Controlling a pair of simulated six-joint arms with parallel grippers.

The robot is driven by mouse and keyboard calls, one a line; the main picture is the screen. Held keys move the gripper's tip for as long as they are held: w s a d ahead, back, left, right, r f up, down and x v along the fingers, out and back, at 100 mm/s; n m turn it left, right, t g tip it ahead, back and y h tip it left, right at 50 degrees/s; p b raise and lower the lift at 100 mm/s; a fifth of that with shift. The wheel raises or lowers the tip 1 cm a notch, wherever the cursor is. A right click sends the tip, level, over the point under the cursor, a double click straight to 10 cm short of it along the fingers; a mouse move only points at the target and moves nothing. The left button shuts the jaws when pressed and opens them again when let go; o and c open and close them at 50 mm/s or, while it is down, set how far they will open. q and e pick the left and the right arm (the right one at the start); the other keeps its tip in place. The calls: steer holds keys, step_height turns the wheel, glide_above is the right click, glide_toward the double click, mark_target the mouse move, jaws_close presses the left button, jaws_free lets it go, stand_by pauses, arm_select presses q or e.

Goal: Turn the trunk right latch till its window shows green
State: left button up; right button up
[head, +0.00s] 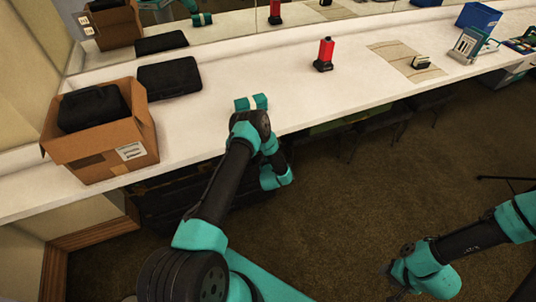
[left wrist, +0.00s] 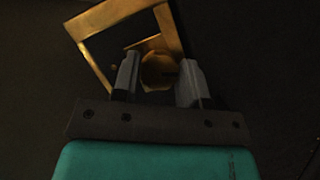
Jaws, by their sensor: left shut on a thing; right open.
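The dark trunk (head: 180,205) stands on the floor under the counter, largely hidden by the counter and my left arm. In the left wrist view the latch shows as a round brass knob (left wrist: 158,70) inside a tilted square brass frame (left wrist: 92,66). My left gripper (left wrist: 159,62) has one finger on each side of the knob and is shut on it. In the head view its fingers are hidden below the counter's front edge. No green shows around the latch, and I cannot make out its window in the dim light. My right gripper (head: 393,284) is open and empty, low over the carpet.
The white counter (head: 220,75) carries an open cardboard box (head: 100,155) with a black case, a flat black case (head: 169,79), a teal-and-white item (head: 251,102) and a red-and-black item (head: 324,55). A blue bin (head: 478,17) is at far right. Carpet (head: 340,220) between my arms is clear.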

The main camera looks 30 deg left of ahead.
arm_select(q)
steer(key=shift+n+t, duration=0.7)
steer(key=shift+n, duration=0.4)
steer(key=o, duration=0.9)
steer(key=shift+s, duration=0.1)
steer(key=v, duration=1.7)
steer(key=shift+d, duration=0.15)
